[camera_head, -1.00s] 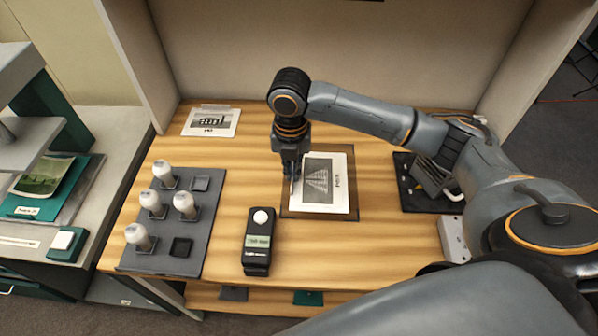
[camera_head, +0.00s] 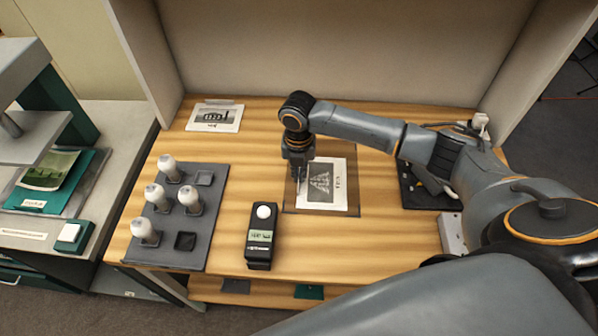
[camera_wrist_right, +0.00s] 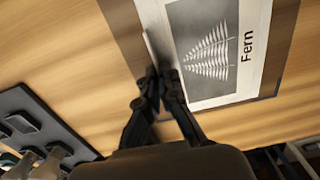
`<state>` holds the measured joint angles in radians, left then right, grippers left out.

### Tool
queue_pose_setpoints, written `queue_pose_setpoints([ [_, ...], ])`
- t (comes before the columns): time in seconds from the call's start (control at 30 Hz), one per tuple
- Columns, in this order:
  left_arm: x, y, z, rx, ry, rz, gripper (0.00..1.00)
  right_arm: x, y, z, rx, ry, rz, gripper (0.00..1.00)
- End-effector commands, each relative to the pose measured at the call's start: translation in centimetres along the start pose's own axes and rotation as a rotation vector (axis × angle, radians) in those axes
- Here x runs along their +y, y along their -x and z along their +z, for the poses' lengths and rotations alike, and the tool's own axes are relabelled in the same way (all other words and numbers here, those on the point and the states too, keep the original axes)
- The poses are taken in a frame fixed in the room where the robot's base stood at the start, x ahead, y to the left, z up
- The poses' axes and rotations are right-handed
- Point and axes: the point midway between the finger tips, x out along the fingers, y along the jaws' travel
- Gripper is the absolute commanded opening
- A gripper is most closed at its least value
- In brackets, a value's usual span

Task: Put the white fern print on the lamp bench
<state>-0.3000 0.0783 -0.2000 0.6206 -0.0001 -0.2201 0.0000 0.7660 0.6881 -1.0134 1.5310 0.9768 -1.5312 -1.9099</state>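The white fern print (camera_head: 341,190) lies on a brown mat (camera_head: 351,165) on the wooden lamp bench (camera_head: 335,248). In the right wrist view the print (camera_wrist_right: 251,75) shows a grey fern picture and the word "Fern". My right gripper (camera_head: 298,187) is at the print's left edge, pointing down. In the right wrist view its fingertips (camera_wrist_right: 159,75) are close together, at a thin pale upright edge or tab beside the print. I cannot tell whether they grip it. My left gripper is not in view.
A grey tray (camera_head: 215,215) with several white bulbs stands at the left of the bench. A black meter (camera_head: 260,236) stands front centre. Another print (camera_head: 215,117) lies at the back left. A dark tray (camera_head: 425,190) lies at right, beneath my arm.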

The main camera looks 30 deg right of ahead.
Motion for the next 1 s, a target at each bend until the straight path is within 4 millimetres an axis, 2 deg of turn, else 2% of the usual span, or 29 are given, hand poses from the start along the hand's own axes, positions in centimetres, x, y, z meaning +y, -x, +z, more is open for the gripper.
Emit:
queue_pose_setpoints([
  [0.07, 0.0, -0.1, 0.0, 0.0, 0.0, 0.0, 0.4, 0.0, -0.3, 0.0, 0.001, 0.0, -0.001, 0.0],
  [0.1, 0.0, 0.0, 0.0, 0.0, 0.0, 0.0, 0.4, 0.0, -0.2, 0.0, 0.0, 0.0, 0.0, 0.1],
  [0.2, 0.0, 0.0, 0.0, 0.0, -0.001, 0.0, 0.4, 0.0, -0.2, 0.0, 0.001, 0.0, 0.0, 0.28],
  [0.57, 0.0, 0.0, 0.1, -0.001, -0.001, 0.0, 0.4, 0.0, 0.2, 0.0, 0.0, 0.0, 0.0, 0.28],
  [0.67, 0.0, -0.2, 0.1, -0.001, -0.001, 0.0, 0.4, 0.1, 1.4, 0.1, -0.001, 0.001, 0.002, 0.28],
  [1.0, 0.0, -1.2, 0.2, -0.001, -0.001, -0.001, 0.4, 0.1, 8.5, 0.1, -0.002, 0.0, 0.003, 0.28],
])
